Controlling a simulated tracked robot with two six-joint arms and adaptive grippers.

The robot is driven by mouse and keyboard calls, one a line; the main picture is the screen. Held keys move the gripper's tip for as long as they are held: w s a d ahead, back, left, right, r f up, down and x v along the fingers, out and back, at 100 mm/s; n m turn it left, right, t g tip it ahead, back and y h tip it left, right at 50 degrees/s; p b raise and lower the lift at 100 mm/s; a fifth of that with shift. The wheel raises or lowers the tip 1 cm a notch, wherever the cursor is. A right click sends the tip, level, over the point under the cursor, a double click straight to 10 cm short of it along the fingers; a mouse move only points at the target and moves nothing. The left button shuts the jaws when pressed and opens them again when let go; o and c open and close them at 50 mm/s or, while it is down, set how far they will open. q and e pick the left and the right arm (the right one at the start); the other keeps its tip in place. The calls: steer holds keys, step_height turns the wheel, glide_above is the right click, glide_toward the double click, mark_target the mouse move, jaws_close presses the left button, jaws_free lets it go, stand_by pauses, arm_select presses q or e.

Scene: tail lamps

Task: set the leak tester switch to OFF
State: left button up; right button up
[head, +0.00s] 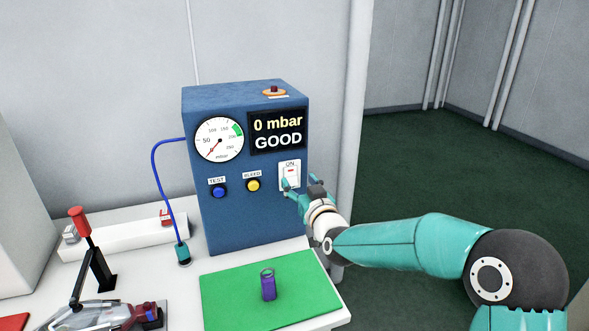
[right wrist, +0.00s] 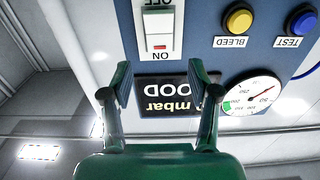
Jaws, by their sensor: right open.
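The blue leak tester (head: 226,225) stands on the white table. Its display reads "0 mbar GOOD". The white rocker switch (head: 291,172) is on its front at the lower right, under an ON label. The right wrist view is upside down and shows the switch (right wrist: 158,35) between ON and OFF labels, with a red mark near the ON end. I cannot tell which end is pressed in. My right gripper (head: 300,183) is open and empty at the switch's lower part; its fingers (right wrist: 165,88) also show in the wrist view. My left gripper is not in view.
A blue TEST button (head: 219,191) and a yellow BLEED button (head: 253,185) sit left of the switch. A red-handled clamp (head: 80,222) is at the left. The floor right of the table is clear.

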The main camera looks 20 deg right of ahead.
mark_target(291, 171)
steer(key=shift+w+a+p, duration=0.1)
steer(key=shift+w+p, duration=0.4)
steer(key=shift+w, duration=2.15)
jaws_close()
steer(key=t+b, duration=0.1)
steer(key=b, duration=0.5)
steer(key=f+t+b, duration=0.1)
steer(key=t+b, duration=0.1)
steer(key=b, duration=0.5)
steer(key=t+b, duration=0.1)
steer(key=b, duration=0.6)
steer(key=shift+s+f+t, duration=0.3)
steer(key=shift+f, duration=0.1)
steer(key=shift+r+b, duration=0.15)
steer(key=shift+b, duration=0.15)
jaws_free()
